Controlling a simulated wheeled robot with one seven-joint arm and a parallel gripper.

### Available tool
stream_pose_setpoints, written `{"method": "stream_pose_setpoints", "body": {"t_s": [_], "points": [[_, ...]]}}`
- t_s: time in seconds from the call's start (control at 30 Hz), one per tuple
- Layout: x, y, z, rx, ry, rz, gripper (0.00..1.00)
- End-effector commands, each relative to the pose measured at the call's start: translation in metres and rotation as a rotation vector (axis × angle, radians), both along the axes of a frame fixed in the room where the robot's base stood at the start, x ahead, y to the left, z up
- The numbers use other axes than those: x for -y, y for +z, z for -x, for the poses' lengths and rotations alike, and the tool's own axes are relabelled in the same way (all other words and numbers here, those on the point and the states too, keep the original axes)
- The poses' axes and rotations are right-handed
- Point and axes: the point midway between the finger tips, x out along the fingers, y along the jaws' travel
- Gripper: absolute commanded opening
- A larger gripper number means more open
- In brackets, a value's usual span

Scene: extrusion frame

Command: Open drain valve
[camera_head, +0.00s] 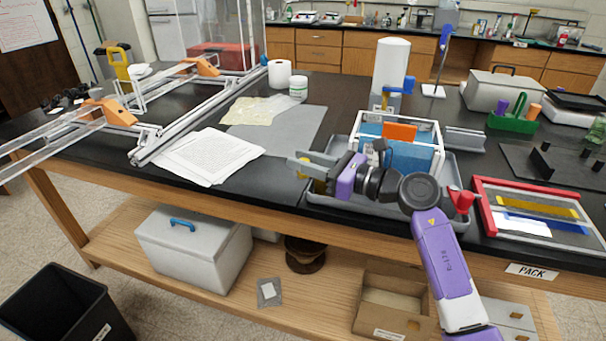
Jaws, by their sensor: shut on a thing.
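My gripper (302,164) is at the left front of a grey tray (452,203) on the black bench, its grey fingers pointing left. A small yellow piece (302,174) shows at the fingertips, and the jaws are shut on it. My wrist and arm hide much of the tray's front. A red handle-like part (461,199) shows at the tray's right front, beside my arm. A blue fitting (399,86) sits on a white cylinder (391,62) behind the tray. I cannot tell for sure which of these is the drain valve.
A white-framed rack with blue panels (411,163) stands in the tray. Papers (205,157) and a clear extrusion frame (190,112) lie to the left. A red-edged tray (484,207) is close on the right. The grey mat (290,134) has free room.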

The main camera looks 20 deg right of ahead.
Motion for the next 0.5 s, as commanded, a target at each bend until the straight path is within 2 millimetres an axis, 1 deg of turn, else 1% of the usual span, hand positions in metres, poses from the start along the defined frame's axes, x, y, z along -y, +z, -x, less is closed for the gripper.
{"method": "stream_pose_setpoints", "body": {"t_s": [0.03, 0.3, 0.5], "points": [[0.0020, -0.0061, 0.0004, 0.002, 0.026, 0.004, 0.00], [0.0007, -0.0036, 0.0068, -0.001, 0.145, 0.001, 0.00], [0.0005, -0.0016, 0.0090, -0.002, 0.181, 0.001, 0.00]]}}
